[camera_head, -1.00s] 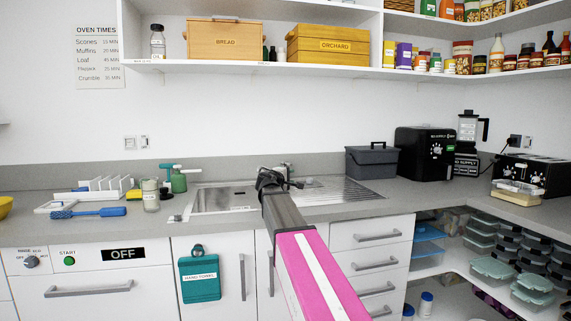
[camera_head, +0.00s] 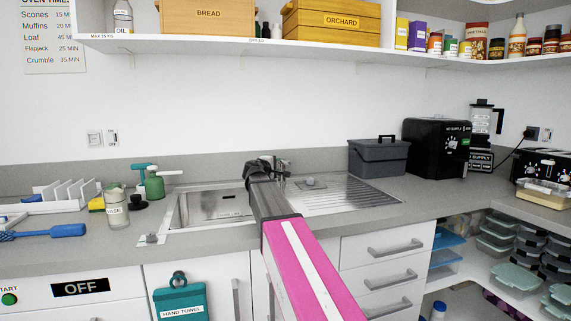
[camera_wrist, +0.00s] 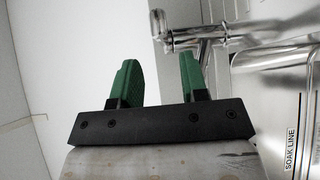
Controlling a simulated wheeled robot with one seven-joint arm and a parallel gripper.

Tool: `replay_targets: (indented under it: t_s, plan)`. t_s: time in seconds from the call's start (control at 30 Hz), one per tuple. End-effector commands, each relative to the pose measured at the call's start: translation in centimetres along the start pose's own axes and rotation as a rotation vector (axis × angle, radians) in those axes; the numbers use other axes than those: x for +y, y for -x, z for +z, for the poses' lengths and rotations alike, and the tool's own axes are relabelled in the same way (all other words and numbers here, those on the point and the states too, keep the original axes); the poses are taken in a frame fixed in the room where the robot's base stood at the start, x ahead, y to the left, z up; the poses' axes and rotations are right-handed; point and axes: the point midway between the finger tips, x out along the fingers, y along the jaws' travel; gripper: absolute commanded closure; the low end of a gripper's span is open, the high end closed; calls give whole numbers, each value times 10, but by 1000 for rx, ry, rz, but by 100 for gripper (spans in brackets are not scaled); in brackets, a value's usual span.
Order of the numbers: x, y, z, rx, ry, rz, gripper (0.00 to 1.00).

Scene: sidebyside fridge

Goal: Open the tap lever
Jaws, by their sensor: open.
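The chrome tap (camera_head: 283,165) stands behind the sink in the head view, partly hidden by my arm. In the wrist view the tap body (camera_wrist: 275,60) is at the right, and a thin chrome lever-like part (camera_wrist: 195,30) reaches left from it past the fingertips. My gripper (camera_wrist: 158,62) has two green fingers, apart, with nothing visible between them. The right finger is very close to the chrome part; I cannot tell if they touch. In the head view my gripper (camera_head: 262,164) is over the sink, its fingers hard to make out.
The steel sink (camera_head: 180,211) with its ridged drainer lies under my arm. A grey toolbox (camera_head: 378,158) stands to the right. A shelf (camera_head: 240,43) runs above.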

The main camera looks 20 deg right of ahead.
Motion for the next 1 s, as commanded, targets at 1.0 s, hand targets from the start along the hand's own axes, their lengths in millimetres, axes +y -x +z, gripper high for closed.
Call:
replay_targets:
  t_s: [1.0]
  plan:
    - [0,-95,0,1,0,0,89]
